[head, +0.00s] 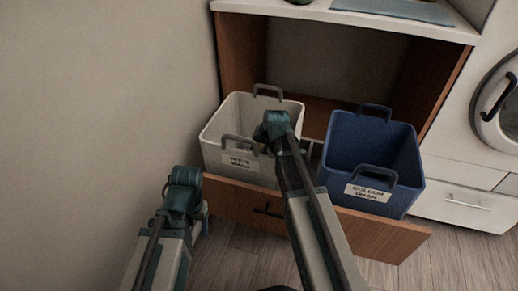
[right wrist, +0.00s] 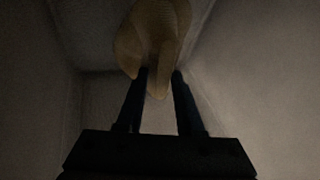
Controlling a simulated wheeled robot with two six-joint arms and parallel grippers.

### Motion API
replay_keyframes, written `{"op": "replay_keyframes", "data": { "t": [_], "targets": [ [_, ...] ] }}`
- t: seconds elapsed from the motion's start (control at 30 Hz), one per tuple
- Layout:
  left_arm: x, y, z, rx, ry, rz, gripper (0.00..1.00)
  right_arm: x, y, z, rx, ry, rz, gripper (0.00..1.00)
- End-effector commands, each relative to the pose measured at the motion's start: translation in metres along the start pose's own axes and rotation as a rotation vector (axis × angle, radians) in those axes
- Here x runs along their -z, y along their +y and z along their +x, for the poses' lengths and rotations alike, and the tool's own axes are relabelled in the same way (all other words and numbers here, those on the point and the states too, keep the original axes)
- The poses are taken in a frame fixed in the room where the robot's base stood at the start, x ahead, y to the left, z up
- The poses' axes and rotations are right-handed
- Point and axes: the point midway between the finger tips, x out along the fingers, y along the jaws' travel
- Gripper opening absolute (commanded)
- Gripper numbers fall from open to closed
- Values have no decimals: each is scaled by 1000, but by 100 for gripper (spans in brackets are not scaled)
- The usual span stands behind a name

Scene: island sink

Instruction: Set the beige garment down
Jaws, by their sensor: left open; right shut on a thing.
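The beige garment (right wrist: 155,35) hangs bunched between the fingertips of my right gripper (right wrist: 160,75) in the right wrist view. Pale walls surround it there. In the head view my right arm reaches over the white basket (head: 222,150), and its own links hide the right gripper and the garment. I cannot tell how far the garment is above the basket floor. My left gripper (head: 204,211) is low at the left, in front of the drawer and apart from the baskets. It is open, though little of it shows.
The white basket's label reads "white wash". A blue basket (head: 347,145) labelled "colour wash" stands right of it in the pulled-out wooden drawer (head: 385,232). A counter (head: 400,20) overhangs behind. A white front-loading machine (head: 462,165) is at the right, a bare wall at the left.

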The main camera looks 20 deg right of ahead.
Motion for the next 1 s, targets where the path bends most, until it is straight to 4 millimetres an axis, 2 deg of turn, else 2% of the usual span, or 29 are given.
{"op": "replay_keyframes", "data": {
  "t": [0.5, 0.53, 0.7, 1.0],
  "targets": [
    [1, 1, 12, 0, 0, -3, 67, -4, 4, 11, 0, 0, 0, 0],
    [1, 1, 12, 0, 0, -3, 67, -4, 4, 10, 0, 0, 0, 38],
    [1, 1, 12, 0, 0, -3, 67, -4, 4, 10, 0, 0, 0, 66],
    [1, 1, 11, 0, 0, -3, 67, -4, 4, 10, 0, 0, 0, 66]
  ]
}}
